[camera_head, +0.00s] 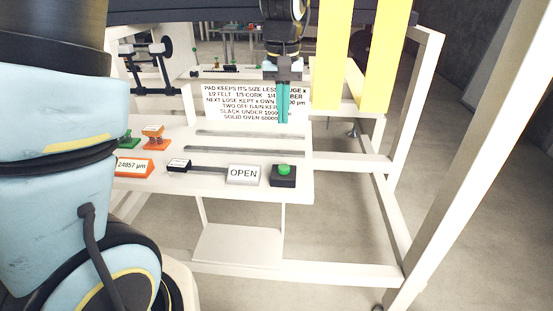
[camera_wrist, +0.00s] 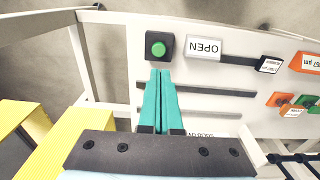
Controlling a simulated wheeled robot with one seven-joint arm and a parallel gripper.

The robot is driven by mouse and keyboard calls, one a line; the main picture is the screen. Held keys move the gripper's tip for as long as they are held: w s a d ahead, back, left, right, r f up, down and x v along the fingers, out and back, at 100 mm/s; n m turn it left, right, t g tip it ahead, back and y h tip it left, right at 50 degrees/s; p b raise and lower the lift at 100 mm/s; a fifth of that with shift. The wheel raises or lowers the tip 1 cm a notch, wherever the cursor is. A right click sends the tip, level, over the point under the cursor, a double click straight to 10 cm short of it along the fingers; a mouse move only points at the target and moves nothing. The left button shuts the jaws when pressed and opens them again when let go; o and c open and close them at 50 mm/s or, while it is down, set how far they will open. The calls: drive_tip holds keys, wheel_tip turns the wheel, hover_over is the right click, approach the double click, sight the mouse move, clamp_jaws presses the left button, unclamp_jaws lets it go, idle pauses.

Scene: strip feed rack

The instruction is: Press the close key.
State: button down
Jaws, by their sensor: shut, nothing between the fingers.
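A green round button (camera_head: 284,170) sits on a black box at the front right of the white panel. It also shows in the wrist view (camera_wrist: 159,48). A white plate reading OPEN (camera_head: 243,174) stands beside it, and also shows in the wrist view (camera_wrist: 203,47). I can read no label saying close. My gripper (camera_head: 283,122) has its teal fingers together and empty, pointing down. It is above and behind the green button in the head view. In the wrist view the fingertips (camera_wrist: 160,71) lie just below the button in the picture, apparently apart from it.
A black slider with a small white label (camera_head: 178,165) is left of the OPEN plate. An orange block reading 24857 µm (camera_head: 133,166) and green and orange knobs are further left. A text sign (camera_head: 255,103) stands behind. Yellow strips (camera_head: 363,60) hang right of my gripper.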

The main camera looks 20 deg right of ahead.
sight(283, 169)
drive_tip(key=shift+f, duration=0.1)
drive_tip(key=f+p, duration=0.1)
drive_tip(key=f, duration=0.3)
drive_tip(key=f+p, duration=0.1)
drive_tip(key=f, duration=0.4)
drive_tip(key=f+p, duration=0.2)
drive_tip(key=f, duration=0.2)
drive_tip(key=shift+w+d+f, duration=0.25)
drive_tip(key=shift+f, duration=0.15)
